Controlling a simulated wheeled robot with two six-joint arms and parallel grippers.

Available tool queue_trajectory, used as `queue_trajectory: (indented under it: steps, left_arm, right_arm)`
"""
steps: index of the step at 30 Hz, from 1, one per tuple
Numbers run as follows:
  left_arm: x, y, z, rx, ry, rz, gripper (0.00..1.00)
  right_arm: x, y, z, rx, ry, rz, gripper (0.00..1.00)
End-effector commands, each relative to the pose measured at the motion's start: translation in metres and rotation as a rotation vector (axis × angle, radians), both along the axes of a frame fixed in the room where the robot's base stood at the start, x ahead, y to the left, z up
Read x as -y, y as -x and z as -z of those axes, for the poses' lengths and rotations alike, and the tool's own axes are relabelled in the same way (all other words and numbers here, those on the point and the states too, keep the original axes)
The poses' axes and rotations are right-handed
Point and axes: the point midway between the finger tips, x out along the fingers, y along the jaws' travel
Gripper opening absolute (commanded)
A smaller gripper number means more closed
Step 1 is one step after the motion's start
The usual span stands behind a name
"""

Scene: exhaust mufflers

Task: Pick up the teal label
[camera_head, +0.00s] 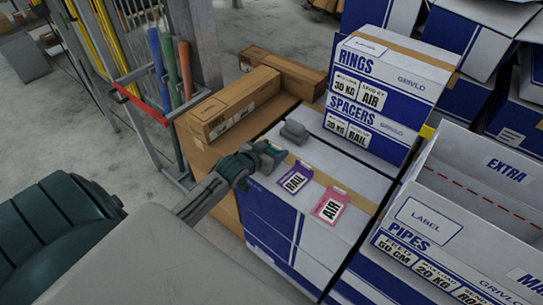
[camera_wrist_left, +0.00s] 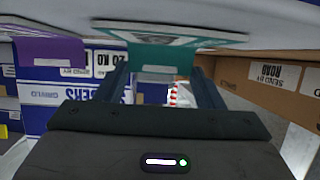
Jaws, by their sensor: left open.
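The teal label (camera_wrist_left: 160,57) shows in the left wrist view, with a flap hanging between the two fingers of my left gripper (camera_wrist_left: 166,75). The gripper is open around it, and I cannot tell whether a finger touches it. In the head view my left gripper (camera_head: 266,153) is at the far left part of a white and blue box top (camera_head: 350,177) and hides most of the label. The purple RAIL label (camera_head: 295,178) and pink AIR label (camera_head: 331,206) lie to its right. My right gripper is out of view.
Stacked RINGS (camera_head: 391,78) and SPACERS (camera_head: 368,127) boxes stand behind right. An open PIPES box (camera_head: 470,215) is at right. Brown cartons (camera_head: 234,103) lie behind left, near a rack (camera_head: 150,95).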

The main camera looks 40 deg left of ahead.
Motion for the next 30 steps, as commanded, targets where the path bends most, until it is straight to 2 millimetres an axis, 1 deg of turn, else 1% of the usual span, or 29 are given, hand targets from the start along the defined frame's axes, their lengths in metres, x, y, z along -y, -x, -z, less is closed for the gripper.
queue_trajectory:
  steps: [1,4,12,14,18,20,30]
  left_arm:
    - [0.0,-0.008,0.002,0.001,0.003,-0.002,0.62]
    - [0.001,-0.016,0.006,0.0,0.002,-0.001,0.62]
    - [0.001,-0.019,0.009,-0.001,-0.001,0.0,0.62]
    - [0.001,-0.019,0.008,-0.001,0.0,0.0,0.52]
    - [0.001,-0.019,0.008,0.0,0.0,0.0,0.24]
    - [0.001,-0.019,0.008,0.0,0.0,0.0,0.15]
    - [0.001,-0.019,0.006,0.0,-0.001,0.0,0.14]
  right_arm:
    - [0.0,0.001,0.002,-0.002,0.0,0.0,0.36]
    - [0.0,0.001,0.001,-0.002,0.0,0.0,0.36]
    - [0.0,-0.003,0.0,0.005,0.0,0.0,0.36]
    - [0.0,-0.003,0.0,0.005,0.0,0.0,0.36]
    - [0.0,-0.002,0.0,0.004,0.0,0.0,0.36]
    - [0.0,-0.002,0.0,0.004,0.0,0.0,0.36]
    - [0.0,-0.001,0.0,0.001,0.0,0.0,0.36]
